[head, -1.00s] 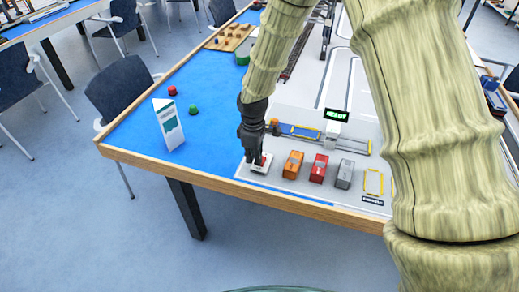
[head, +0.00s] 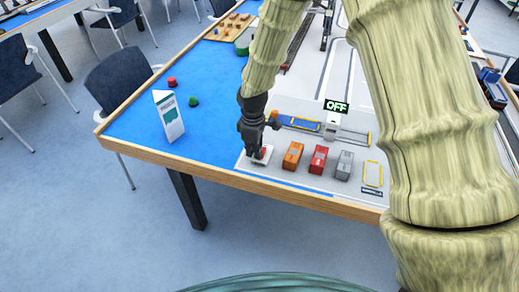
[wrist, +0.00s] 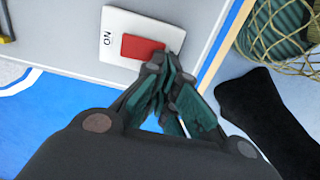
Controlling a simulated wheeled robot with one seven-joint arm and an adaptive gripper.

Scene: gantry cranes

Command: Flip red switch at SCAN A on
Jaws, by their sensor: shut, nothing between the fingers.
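The red switch (wrist: 142,48) sits on a white plate (wrist: 117,22) marked ON, at the edge of the grey board. In the wrist view my gripper (wrist: 168,64) is shut and empty, its tips at the right end of the red rocker. I cannot tell whether they press on it. In the head view my gripper (head: 254,153) stands over the white plate (head: 264,161), which it partly hides.
Orange (head: 293,155), red (head: 318,159) and grey (head: 345,164) containers stand in a row right of the switch. A white sign (head: 168,116), a red button (head: 171,82) and a green button (head: 194,101) are on the blue mat to the left.

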